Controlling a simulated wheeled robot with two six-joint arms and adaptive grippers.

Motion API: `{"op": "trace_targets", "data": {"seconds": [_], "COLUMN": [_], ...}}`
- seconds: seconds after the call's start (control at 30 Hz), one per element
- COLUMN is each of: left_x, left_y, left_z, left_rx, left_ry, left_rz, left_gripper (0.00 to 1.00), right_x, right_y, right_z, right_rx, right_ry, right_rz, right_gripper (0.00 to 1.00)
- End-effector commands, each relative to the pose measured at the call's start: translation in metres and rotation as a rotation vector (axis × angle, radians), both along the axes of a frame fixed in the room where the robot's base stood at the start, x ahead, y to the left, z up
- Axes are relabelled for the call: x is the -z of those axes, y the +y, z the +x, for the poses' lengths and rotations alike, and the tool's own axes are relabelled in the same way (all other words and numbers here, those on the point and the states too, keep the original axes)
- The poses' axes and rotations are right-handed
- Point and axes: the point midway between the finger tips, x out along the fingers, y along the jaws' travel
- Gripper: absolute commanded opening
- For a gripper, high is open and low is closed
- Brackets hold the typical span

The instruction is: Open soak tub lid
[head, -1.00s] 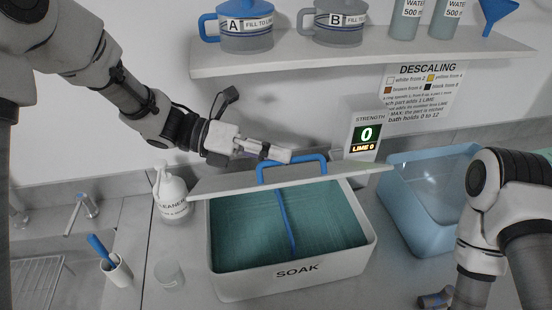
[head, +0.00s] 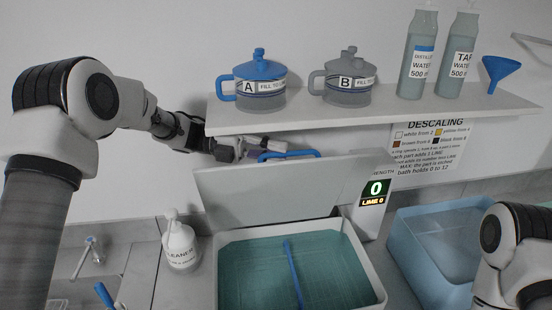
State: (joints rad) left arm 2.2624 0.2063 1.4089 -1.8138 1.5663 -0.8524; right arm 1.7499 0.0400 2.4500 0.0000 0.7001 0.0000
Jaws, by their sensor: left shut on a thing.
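The soak tub (head: 372,284) is a white box with teal liquid and a blue rod (head: 293,270) in it. Its grey lid (head: 280,194) is tilted up steeply at the tub's back edge, so the tub's inside shows. The lid's blue handle (head: 300,154) shows above the lid's top edge, partly hidden. My left gripper (head: 262,150) is at the left end of this handle, shut on it, just under the shelf. My right arm shows at the lower right, but its gripper is out of the picture.
The shelf (head: 420,112) with jug A (head: 262,82), jug B (head: 347,80), water bottles and a blue funnel (head: 498,70) is close above my left gripper. A cleaner bottle (head: 181,246) stands left of the tub. A blue bin (head: 420,262) and strength display (head: 374,196) are to the right.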

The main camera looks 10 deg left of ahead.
Motion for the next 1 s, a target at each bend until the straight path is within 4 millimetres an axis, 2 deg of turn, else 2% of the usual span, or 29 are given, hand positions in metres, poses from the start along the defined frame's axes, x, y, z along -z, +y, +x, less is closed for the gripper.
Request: {"op": "trace_targets", "data": {"seconds": [0.37, 0.4, 0.43, 0.47, 0.77, 0.87, 1.0], "left_x": [-0.001, -0.001, -0.001, -0.001, -0.001, -0.001, -0.003], "left_y": [0.000, 0.000, 0.000, 0.000, 0.002, 0.013, 0.041], "left_z": [0.002, 0.002, 0.002, 0.002, 0.001, 0.002, 0.002], "left_rx": [-0.003, -0.003, -0.003, -0.003, -0.002, -0.005, -0.005], "left_ry": [0.004, 0.004, 0.003, 0.003, 0.004, 0.003, 0.002], "left_rz": [-0.003, -0.003, -0.003, -0.002, -0.002, -0.005, -0.005], "left_gripper": [0.00, 0.22, 0.33, 0.37, 0.37, 0.37, 0.37], "right_x": [0.000, 0.000, 0.000, 0.000, 0.000, 0.000, 0.000], "right_y": [0.000, 0.000, 0.000, 0.000, 0.000, 0.000, 0.000], "right_z": [0.000, 0.000, 0.000, 0.000, 0.000, 0.000, 0.000], "right_rx": [0.000, 0.000, 0.000, 0.000, 0.000, 0.000, 0.000], "right_ry": [0.000, 0.000, 0.000, 0.000, 0.000, 0.000, 0.000], "right_rz": [0.000, 0.000, 0.000, 0.000, 0.000, 0.000, 0.000], "right_gripper": [0.40, 0.40, 0.40, 0.40, 0.40, 0.40, 0.40]}}
